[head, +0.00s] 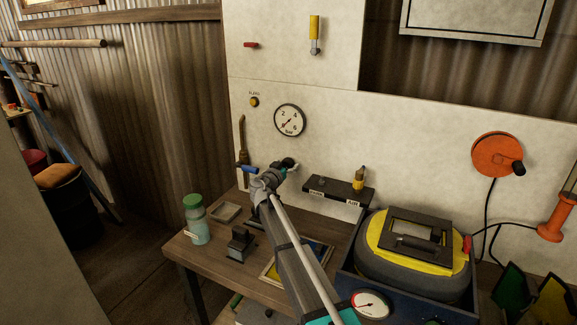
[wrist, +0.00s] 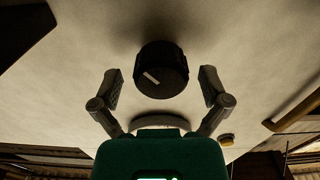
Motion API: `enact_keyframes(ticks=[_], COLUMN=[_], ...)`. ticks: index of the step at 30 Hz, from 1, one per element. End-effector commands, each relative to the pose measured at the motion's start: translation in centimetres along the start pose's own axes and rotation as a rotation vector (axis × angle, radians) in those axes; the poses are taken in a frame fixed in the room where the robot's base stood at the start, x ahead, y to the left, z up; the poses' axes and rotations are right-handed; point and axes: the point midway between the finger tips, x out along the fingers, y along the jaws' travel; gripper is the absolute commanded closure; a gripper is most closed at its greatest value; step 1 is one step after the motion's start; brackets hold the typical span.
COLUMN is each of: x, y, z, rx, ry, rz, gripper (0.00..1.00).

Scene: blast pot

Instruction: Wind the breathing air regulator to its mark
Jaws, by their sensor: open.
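The regulator knob (wrist: 161,70) is black and round with one white line on its face, pointing to the left and slightly up in the wrist view. In the head view the knob (head: 289,162) shows on the pale wall panel just below the gauge. My gripper (wrist: 160,82) is open, with one finger on each side of the knob and a visible gap on both sides. In the head view my gripper (head: 277,172) reaches up to the knob and partly hides it. The round gauge (head: 289,120) is marked 2, 4, 6 bar, its needle pointing down-left.
A yellow button (head: 254,101) sits left of the gauge. A dark shelf (head: 338,190) is to the right. The bench (head: 180,252) holds a green-capped jar (head: 196,220). A yellow-topped grey helmet (head: 415,285) rests in a blue box at right.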

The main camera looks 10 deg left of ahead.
Motion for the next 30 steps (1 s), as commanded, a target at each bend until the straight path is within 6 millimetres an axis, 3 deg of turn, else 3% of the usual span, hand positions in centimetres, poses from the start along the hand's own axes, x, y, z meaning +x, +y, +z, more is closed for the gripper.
enact_keyframes(ticks=[2,15,16,19,30], x=[0.0,-0.1,0.1,0.0,-0.2], y=[0.0,-0.1,1.2,0.3,-0.1], z=[0.0,0.0,0.1,0.0,0.0], rx=[0.0,0.0,0.0,-0.002,-0.092], ry=[0.0,0.0,0.0,0.0,-0.001], rz=[0.0,0.0,0.001,0.002,0.003], gripper=[0.04,0.86,0.86,0.86,0.86])
